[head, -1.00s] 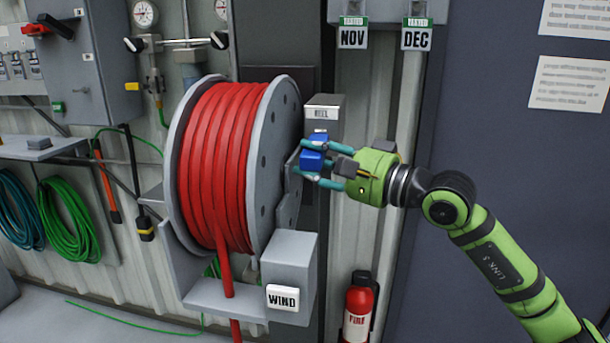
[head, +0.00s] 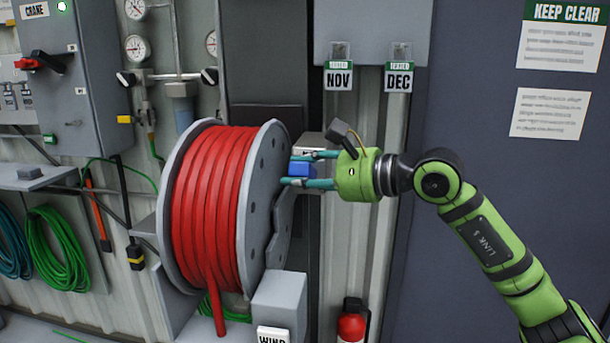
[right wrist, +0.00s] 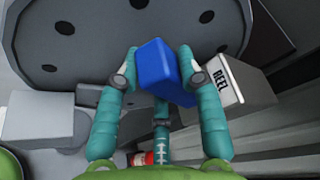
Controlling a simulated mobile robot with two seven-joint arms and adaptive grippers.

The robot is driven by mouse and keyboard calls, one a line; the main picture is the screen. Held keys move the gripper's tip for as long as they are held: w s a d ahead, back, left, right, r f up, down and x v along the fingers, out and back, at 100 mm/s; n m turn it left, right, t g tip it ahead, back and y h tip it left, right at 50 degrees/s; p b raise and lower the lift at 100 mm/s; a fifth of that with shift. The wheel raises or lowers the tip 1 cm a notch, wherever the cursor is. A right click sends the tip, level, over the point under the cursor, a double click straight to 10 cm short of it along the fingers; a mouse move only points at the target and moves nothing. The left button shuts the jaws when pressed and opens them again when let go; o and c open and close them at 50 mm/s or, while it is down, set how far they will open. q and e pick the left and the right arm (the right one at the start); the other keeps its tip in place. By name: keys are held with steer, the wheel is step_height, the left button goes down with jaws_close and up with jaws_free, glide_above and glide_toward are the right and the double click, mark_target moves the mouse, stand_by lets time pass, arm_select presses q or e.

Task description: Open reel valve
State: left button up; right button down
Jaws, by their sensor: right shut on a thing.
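A blue block-shaped handle (head: 300,170) is beside the right flange of the hose reel in the head view. It also shows in the right wrist view (right wrist: 163,72), tilted between the fingers. My right gripper (head: 310,168) is shut on it, with teal fingers on its upper and lower sides in the head view. The valve body behind the handle is mostly hidden. My left gripper is in neither current view.
The reel (head: 265,185) carries red hose (head: 205,195) close left of the gripper. A grey box with a WIND label (head: 272,335) is below. A red extinguisher (head: 352,326) is lower right.

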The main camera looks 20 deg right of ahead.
steer(key=shift+d+r, duration=0.3)
steer(key=shift+r, duration=0.5)
steer(key=c, duration=0.8)
jaws_free()
steer(key=shift+w+a, duration=0.1)
steer(key=shift+a, duration=0.2)
steer(key=shift+w+d+f, duration=0.1)
steer(key=shift+d+f, duration=0.05)
steer(key=shift+d, duration=0.05)
steer(key=shift+d, duration=0.1)
steer(key=shift+s+a+v, duration=0.15)
steer(key=shift+v, duration=2.8)
steer(key=shift+s+a+v, duration=0.1)
steer(key=shift+a+v, duration=0.05)
steer(key=shift+v, duration=2.8)
steer(key=shift+f, duration=0.2)
